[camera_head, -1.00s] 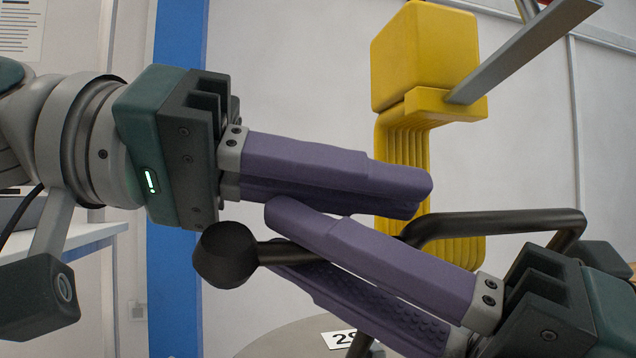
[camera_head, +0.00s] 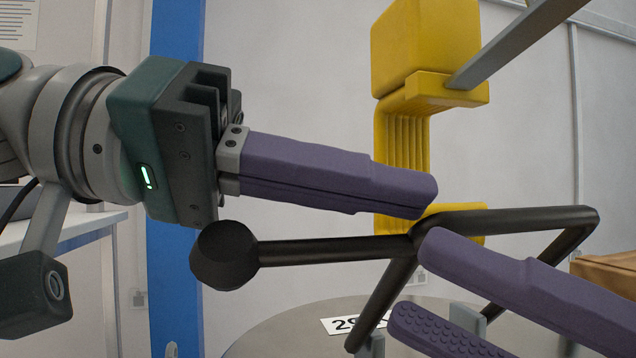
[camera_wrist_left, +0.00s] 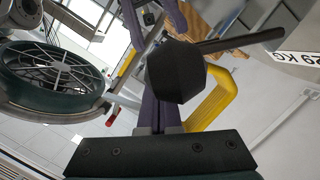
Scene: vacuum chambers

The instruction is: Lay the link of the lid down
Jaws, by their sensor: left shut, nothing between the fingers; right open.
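The link (camera_head: 330,249) is a black rod frame with a round knob (camera_head: 224,255) at its left end. It stands above the round grey lid (camera_head: 290,325), which bears a white weight label (camera_head: 350,325). My left gripper (camera_head: 432,195) is shut and empty, its purple fingers just above the rod. In the left wrist view the knob (camera_wrist_left: 176,72) hides part of those fingers. My right gripper (camera_head: 412,282) is open at the lower right, its fingers apart near a slanting bar of the link. Its palm is out of view.
A yellow block with a ribbed yellow part (camera_head: 425,55) and a grey bar (camera_head: 515,45) hangs behind. A blue post (camera_head: 175,180) stands at left. A brown box (camera_head: 605,272) is at right. The left wrist view shows a round grilled unit (camera_wrist_left: 50,75).

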